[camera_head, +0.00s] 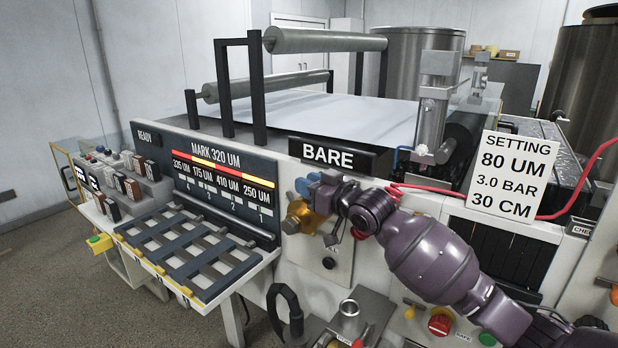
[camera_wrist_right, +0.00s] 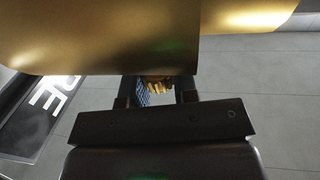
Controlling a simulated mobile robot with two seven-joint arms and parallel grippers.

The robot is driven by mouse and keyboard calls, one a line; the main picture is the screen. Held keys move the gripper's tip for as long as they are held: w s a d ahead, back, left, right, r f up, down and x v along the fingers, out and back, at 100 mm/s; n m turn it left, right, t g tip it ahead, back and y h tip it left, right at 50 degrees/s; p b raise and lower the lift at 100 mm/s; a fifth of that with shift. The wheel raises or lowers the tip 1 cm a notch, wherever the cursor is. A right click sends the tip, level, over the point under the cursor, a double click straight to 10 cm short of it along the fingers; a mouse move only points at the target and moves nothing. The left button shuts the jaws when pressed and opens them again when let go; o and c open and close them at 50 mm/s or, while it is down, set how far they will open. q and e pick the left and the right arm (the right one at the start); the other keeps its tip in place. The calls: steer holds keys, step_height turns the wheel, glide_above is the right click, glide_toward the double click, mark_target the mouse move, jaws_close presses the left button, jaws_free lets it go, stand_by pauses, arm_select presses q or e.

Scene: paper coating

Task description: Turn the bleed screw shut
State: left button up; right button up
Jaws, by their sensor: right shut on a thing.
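My right gripper (camera_head: 310,184) is at the front of the machine, just below the BARE sign, with its arm coming in from the lower right. A brass fitting (camera_head: 299,217) sits directly below and beside it. A large brass body (camera_wrist_right: 100,35) fills the top of that view and hides part of the screw. My left gripper is not in view.
The BARE sign (camera_head: 333,156) is just above my right gripper. A red hose (camera_head: 425,187) runs behind my right arm. A setting card (camera_head: 512,175) stands at right. A slatted rack (camera_head: 200,250) juts out at left. A metal cylinder (camera_head: 349,315) stands below.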

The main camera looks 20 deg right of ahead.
steer(key=shift+a+m+t+h, duration=0.1)
steer(key=shift+m+t+h, duration=0.4)
steer(key=shift+m+h, duration=0.4)
steer(key=shift+m+t+h, duration=0.3)
steer(key=shift+m+h, duration=0.6)
steer(key=shift+h, duration=0.65)
steer(key=shift+m+t+h, duration=0.3)
steer(key=shift+m+h, duration=0.6)
steer(key=shift+h, duration=0.65)
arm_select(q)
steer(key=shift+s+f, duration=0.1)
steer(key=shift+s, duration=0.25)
arm_select(e)
steer(key=shift+m+h, duration=0.7)
steer(key=shift+h, duration=0.4)
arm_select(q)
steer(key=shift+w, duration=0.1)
arm_select(e)
steer(key=shift+h, duration=0.4)
steer(key=o, duration=0.9)
steer(key=shift+s, duration=0.15)
arm_select(q)
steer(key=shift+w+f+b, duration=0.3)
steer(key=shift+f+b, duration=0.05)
steer(key=shift+b, duration=0.5)
arm_select(e)
steer(key=s+a, duration=0.1)
steer(key=s, duration=0.9)
steer(key=shift+s+a, duration=0.15)
steer(key=shift+s, duration=0.1)
